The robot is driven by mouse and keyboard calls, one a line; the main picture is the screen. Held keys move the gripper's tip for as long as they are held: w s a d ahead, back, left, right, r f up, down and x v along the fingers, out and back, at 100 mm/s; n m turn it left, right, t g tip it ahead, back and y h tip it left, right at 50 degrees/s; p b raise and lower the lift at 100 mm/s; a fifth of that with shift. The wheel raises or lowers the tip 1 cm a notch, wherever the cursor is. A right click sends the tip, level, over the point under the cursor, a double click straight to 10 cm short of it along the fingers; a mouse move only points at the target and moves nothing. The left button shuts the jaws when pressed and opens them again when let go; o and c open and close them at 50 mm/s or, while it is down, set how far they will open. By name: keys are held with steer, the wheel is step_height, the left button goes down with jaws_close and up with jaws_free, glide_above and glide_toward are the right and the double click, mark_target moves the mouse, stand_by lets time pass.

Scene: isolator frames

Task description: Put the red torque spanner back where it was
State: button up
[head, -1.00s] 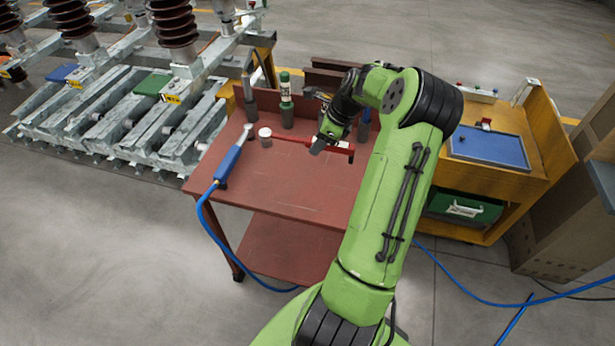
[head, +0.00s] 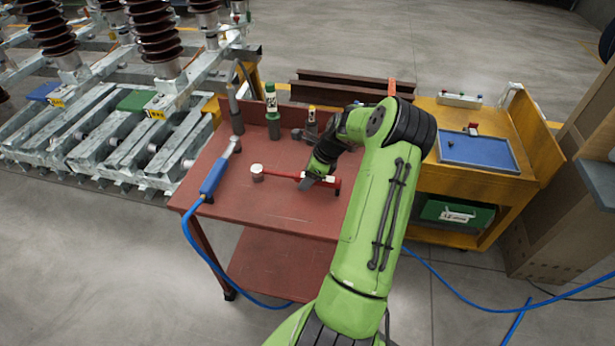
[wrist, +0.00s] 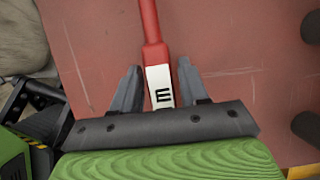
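The red torque spanner (head: 285,174) runs left to right over the red table (head: 255,215), with its round pale head (head: 257,172) at the left. My gripper (head: 308,183) is at its handle, right of the middle.
A blue-handled tool (head: 216,174) with a hose lies at the table's left. A yellow bench (head: 455,185) with a blue tray (head: 478,151) is on the right. The table's front is clear.

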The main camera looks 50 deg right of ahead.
steer(key=shift+o, duration=1)
steer(key=p+v, duration=0.4)
steer(key=v, duration=0.8)
steer(key=w+a+r+n+g+h, duration=0.1)
steer(key=a+r+n, duration=0.55)
steer(key=a, duration=0.35)
steer(key=w+a+r+n+g+h, duration=0.1)
steer(key=w+a+r+n+h, duration=0.1)
steer(key=a+r+n, duration=0.6)
steer(key=s+a+r+n+t, duration=0.1)
steer(key=s+a+n+t, duration=0.2)
steer(key=s+a+n, duration=1.2)
steer(key=a+n, duration=0.1)
steer(key=a, duration=0.2)
steer(key=shift+s+y, duration=0.3)
steer(key=shift+y, duration=0.1)
steer(key=shift+r, duration=0.15)
